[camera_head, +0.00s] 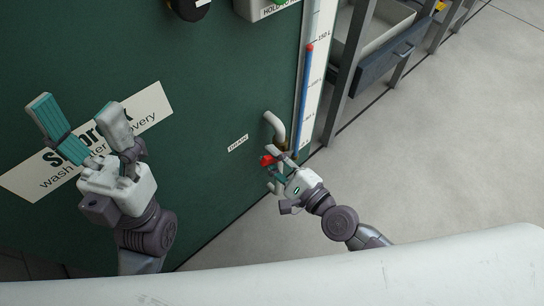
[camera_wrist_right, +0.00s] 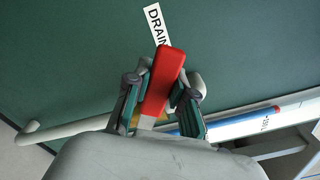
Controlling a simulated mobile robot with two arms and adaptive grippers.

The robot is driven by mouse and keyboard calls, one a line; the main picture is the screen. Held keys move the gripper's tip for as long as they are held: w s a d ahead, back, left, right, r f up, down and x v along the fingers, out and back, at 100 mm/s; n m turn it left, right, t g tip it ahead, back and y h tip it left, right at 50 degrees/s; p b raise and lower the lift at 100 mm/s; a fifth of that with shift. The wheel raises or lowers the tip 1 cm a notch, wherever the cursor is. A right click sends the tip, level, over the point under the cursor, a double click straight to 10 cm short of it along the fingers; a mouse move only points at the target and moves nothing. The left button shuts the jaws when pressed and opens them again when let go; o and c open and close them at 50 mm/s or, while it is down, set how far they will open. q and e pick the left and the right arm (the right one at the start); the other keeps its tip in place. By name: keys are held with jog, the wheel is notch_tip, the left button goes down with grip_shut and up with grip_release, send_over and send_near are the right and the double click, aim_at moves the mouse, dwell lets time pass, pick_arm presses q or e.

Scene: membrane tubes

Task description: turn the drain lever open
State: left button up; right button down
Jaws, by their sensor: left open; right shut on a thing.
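The drain lever has a red handle (camera_head: 267,161) and sits low on the green tank wall, near a small DRAIN label (camera_head: 238,143). My right gripper (camera_head: 274,162) is at the lever. In the right wrist view the red lever (camera_wrist_right: 164,78) lies between the two fingers of my right gripper (camera_wrist_right: 157,110), its end reaching towards the DRAIN label (camera_wrist_right: 156,24). The valve body behind it is mostly hidden. My left gripper (camera_head: 78,125) is open and empty in front of the tank at the left, away from the lever.
A pale bent pipe (camera_head: 276,126) comes out of the tank just above the lever. A level gauge with a blue column (camera_head: 303,95) runs up the tank's right edge. A metal rack with a drawer (camera_head: 390,66) stands at the upper right. The floor at right is clear.

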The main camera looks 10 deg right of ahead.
jog(key=c, duration=1)
grip_release()
jog(key=shift+o, duration=0.2)
jog(key=shift+s, duration=0.1)
jog(key=v, duration=1.2)
jog(key=shift+c, duration=0.3)
